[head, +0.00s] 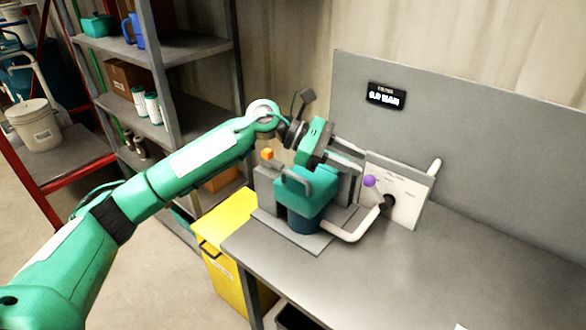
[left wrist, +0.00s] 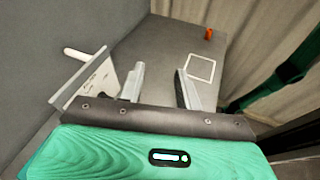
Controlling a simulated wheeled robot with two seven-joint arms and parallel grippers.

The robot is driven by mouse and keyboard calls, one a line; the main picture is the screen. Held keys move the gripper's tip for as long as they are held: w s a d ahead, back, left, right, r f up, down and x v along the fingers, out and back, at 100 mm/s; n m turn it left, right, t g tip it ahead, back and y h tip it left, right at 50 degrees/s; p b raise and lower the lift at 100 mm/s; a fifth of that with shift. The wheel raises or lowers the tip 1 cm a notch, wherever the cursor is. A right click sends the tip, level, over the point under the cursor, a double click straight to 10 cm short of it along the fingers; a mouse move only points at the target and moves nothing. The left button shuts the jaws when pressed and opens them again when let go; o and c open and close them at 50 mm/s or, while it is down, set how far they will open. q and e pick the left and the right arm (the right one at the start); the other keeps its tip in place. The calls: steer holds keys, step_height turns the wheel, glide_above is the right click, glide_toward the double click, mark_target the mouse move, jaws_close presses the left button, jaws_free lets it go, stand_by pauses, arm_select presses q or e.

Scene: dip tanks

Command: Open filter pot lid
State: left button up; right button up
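The filter pot (head: 305,222) stands on a grey base plate on the bench, its lower body dark blue. Its teal lid (head: 318,186) sits on top, with a grey loop handle (head: 295,182) at its left front; it looks closed. My left gripper (head: 354,160) is above and behind the lid, pointing right, apart from the handle. In the left wrist view its two fingers (left wrist: 160,88) are spread with nothing between them. The pot and lid do not show in that view. My right gripper is not in view.
A white panel (head: 408,200) with a purple knob (head: 369,181) and a pale pipe (head: 350,235) stands right of the pot. An orange knob (head: 267,154) is at its left. A yellow bin (head: 222,270) stands beside the bench. The bench's right side (head: 470,260) is mostly clear.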

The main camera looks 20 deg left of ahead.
arm_select(q)
steer(key=w+a+r+m+y, duration=0.1)
steer(key=w+a+m+y, duration=0.2)
steer(key=a+y, duration=0.55)
glide_toward(293, 175)
steer(key=shift+y, duration=0.45)
steer(key=d+f+p, duration=0.4)
steer(key=f, duration=0.1)
steer(key=shift+d+f, duration=0.1)
steer(key=shift+d, duration=0.05)
steer(key=shift+p+x, duration=0.3)
steer(key=shift+x, duration=0.5)
jaws_close()
